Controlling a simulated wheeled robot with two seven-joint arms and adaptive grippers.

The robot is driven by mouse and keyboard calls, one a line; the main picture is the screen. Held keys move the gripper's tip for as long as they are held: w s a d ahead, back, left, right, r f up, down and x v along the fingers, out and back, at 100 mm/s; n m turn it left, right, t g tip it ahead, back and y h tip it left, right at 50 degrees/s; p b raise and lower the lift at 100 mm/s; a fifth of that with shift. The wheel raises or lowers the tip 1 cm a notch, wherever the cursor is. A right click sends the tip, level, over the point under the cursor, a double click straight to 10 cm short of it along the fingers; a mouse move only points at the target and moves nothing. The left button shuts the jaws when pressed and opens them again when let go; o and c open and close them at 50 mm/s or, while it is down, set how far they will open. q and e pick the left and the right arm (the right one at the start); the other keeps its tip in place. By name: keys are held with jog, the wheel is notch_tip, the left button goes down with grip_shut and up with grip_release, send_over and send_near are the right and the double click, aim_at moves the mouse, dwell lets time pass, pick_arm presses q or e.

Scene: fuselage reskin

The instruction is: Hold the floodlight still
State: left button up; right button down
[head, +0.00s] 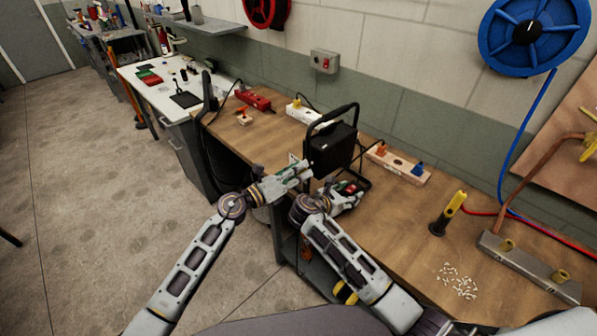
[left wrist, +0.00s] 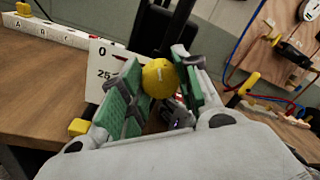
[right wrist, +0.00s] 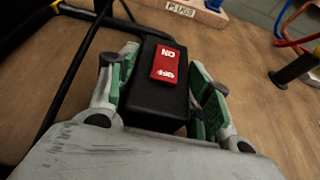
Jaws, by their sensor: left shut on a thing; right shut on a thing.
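The black floodlight (head: 331,150) stands upright on its frame on the wooden bench, its handle on top. My left gripper (head: 304,172) is at its left side. In the left wrist view the green pads are shut on a round yellow knob (left wrist: 159,77), in front of a white plate (left wrist: 103,62) marked 0 and 25. My right gripper (head: 354,192) is low in front of the floodlight. In the right wrist view its pads are on both sides of a black switch box (right wrist: 156,108) with a red ON/OFF rocker (right wrist: 168,66). The contact behind the knob is hidden.
A yellow-handled tool (head: 449,212) stands to the right, near scattered small white pieces (head: 457,281) and a metal bar fixture (head: 528,268). A black cable hangs at the bench's left end.

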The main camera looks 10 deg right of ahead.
pick_arm(q)
jog(key=n, duration=0.6)
jog(key=shift+n+t, duration=0.4)
jog(key=n, duration=0.6)
jog(key=shift+f, duration=0.1)
jog(key=o, duration=1.1)
jog(key=shift+c, duration=0.2)
jog(key=v, duration=1.2)
jog(key=shift+s+d, duration=0.1)
